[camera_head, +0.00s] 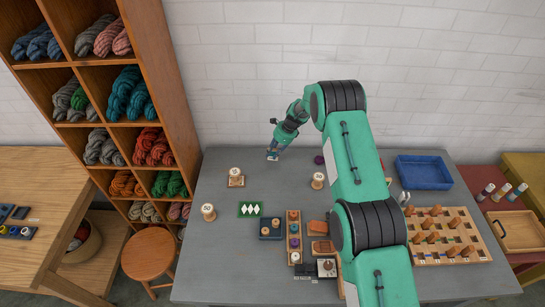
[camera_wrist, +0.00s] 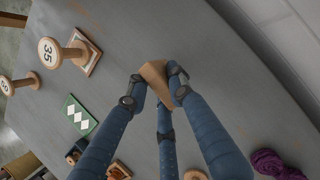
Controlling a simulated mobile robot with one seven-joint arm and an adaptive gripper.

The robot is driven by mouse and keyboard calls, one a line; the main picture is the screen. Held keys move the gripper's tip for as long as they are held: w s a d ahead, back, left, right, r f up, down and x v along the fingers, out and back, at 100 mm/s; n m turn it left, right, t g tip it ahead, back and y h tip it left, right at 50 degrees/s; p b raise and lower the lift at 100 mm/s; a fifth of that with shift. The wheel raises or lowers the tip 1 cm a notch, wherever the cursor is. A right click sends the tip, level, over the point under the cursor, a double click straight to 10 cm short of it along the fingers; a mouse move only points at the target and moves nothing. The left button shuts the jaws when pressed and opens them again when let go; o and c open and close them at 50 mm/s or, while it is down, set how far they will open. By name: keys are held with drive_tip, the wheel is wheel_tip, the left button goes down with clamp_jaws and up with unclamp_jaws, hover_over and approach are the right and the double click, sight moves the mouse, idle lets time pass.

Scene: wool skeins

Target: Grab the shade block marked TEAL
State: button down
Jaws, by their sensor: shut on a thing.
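My gripper (camera_head: 273,150) is at the back of the grey table, low over its surface. In the wrist view, my gripper (camera_wrist: 160,85) has its blue fingers closed on a small tan wooden block (camera_wrist: 153,72). The block is tilted in that view and partly covered by the fingertips. No marking can be read on it, so I cannot tell whether it says TEAL. In the head view a small pale patch shows at the fingertips, too small to read.
A spool marked 35 (camera_wrist: 60,51) stands on a small square base left of the gripper. A purple wool ball (camera_head: 319,160) lies to the right. A green card with white diamonds (camera_head: 249,209), a blue tray (camera_head: 424,172) and a pegboard (camera_head: 470,240) are also on the table.

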drive_tip(key=s+d+r, duration=0.1)
drive_tip(key=s, duration=0.6)
drive_tip(key=s+d, duration=0.2)
drive_tip(key=s, duration=0.6)
drive_tip(key=shift+s+d+r+b, duration=0.25)
drive_tip(key=shift+d+r+b, duration=0.05)
drive_tip(key=shift+r, duration=0.1)
drive_tip(key=shift+s, duration=0.15)
